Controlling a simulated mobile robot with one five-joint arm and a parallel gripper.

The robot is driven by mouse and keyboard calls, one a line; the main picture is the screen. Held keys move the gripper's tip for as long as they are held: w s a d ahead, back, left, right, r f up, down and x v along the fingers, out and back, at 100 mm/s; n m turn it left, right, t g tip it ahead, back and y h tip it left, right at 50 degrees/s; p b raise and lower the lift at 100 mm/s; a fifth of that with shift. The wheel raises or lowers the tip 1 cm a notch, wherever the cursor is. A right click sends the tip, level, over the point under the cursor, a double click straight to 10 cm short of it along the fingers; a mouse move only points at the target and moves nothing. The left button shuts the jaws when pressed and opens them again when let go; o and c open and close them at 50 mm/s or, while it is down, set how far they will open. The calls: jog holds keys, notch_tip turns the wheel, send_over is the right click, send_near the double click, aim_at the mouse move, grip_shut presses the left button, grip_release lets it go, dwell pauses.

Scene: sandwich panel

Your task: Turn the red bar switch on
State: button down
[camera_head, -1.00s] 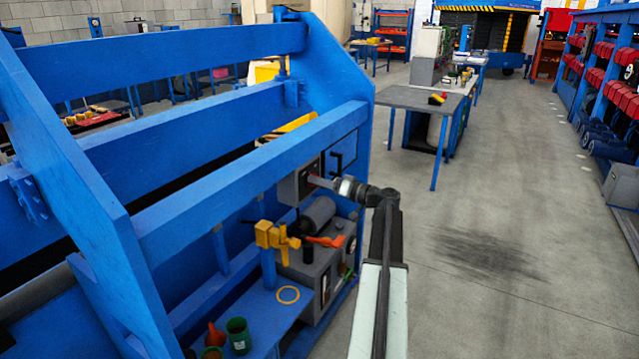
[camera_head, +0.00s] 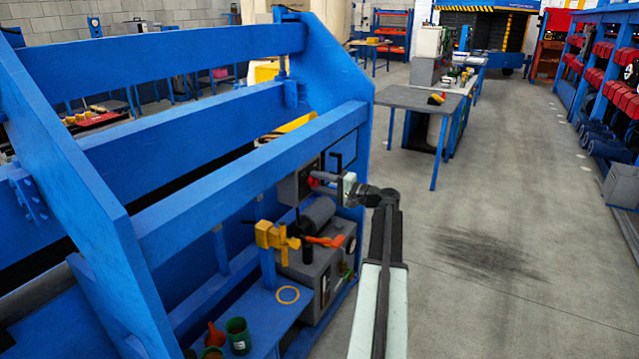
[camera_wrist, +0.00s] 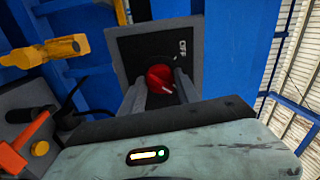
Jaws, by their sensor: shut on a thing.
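The red bar switch (camera_wrist: 160,77) is a round red knob on a dark grey box (camera_wrist: 135,52) in the wrist view. An "OFF" label shows on the box face to the knob's upper right, turned sideways in the picture. My gripper (camera_wrist: 160,88) has one finger on each side of the knob and is shut on it. In the head view, my gripper (camera_head: 326,184) reaches left to the red switch (camera_head: 313,182) on the box (camera_head: 288,188) under the blue frame. The fingers partly hide the knob there.
A blue beam (camera_head: 250,180) runs just above the switch box. A yellow clamp-like part (camera_head: 272,237), an orange handle (camera_head: 325,241) and a grey machine (camera_head: 310,275) sit below. The floor (camera_head: 490,260) to the right is open.

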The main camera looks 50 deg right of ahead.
jog(key=shift+m, duration=0.7)
jog(key=c, duration=0.9)
grip_release()
jog(key=v, duration=0.8)
jog(key=shift+w, duration=0.1)
